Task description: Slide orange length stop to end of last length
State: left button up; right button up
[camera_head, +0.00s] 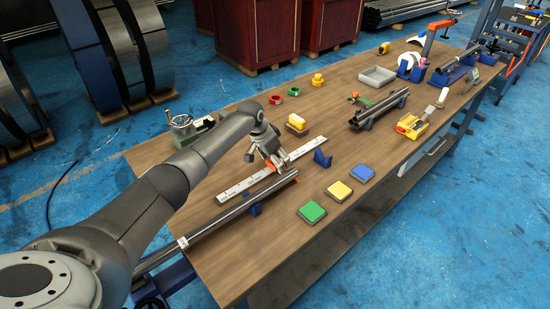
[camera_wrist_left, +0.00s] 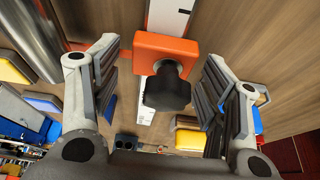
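The orange length stop (camera_wrist_left: 167,50) is a block with a black knob (camera_wrist_left: 167,88). It sits on the white ruled rail (camera_head: 236,188), which lies lengthwise on the wooden bench. In the head view a bit of the orange stop (camera_head: 271,167) shows under my left gripper (camera_head: 266,158), which covers the rest. In the left wrist view my left gripper (camera_wrist_left: 163,80) is open, its fingers on either side of the knob with gaps showing. A long steel tube (camera_head: 232,213) lies beside the rail, with an orange piece (camera_head: 297,179) at its far end. My right gripper is out of view.
A blue bracket (camera_head: 322,159) stands near the rail's far end. Green (camera_head: 312,212), yellow (camera_head: 339,191) and blue (camera_head: 362,173) pads lie along the near edge. A vise (camera_head: 185,124), yellow block (camera_head: 297,123) and dark tubes (camera_head: 379,110) also stand on the bench.

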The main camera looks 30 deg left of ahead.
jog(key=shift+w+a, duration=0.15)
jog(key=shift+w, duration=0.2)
pick_arm(q)
jog(key=shift+a+r, duration=0.1)
jog(key=v, duration=1.1)
jog(key=shift+s+r, duration=0.25)
jog(key=shift+r, duration=0.1)
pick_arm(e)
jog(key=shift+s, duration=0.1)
pick_arm(q)
jog(key=shift+r, duration=0.1)
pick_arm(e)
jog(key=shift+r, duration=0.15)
